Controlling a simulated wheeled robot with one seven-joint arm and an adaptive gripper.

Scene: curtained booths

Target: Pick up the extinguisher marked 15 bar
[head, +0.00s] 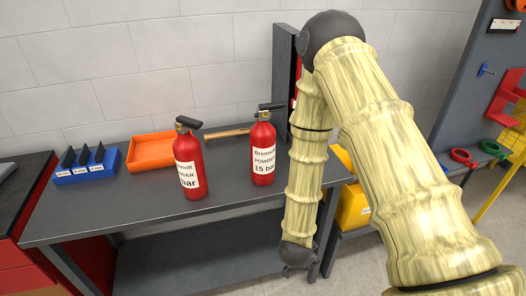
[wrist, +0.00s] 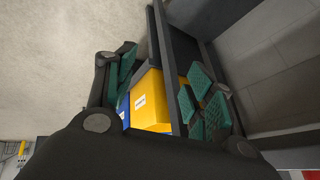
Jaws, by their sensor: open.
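The extinguisher marked 15 bar (head: 263,152) stands upright on the grey workbench (head: 122,215), red with a black head and a white label. A second red extinguisher (head: 189,163) stands upright to its left; its label shows "bar", but the number is turned out of sight. My gripper hangs at the end of my arm, low by the bench's right end, right of and below both extinguishers. In the wrist view my gripper (wrist: 160,98) is open and empty, with green pads apart. No extinguisher is clearly seen between the pads.
An orange tray (head: 150,153), a wooden-handled hammer (head: 226,133) and a blue holder (head: 85,167) are behind and left of the extinguishers. Yellow bins (head: 354,205) sit right of the bench; a yellow bin (wrist: 150,103) shows beyond my gripper. The bench front is clear.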

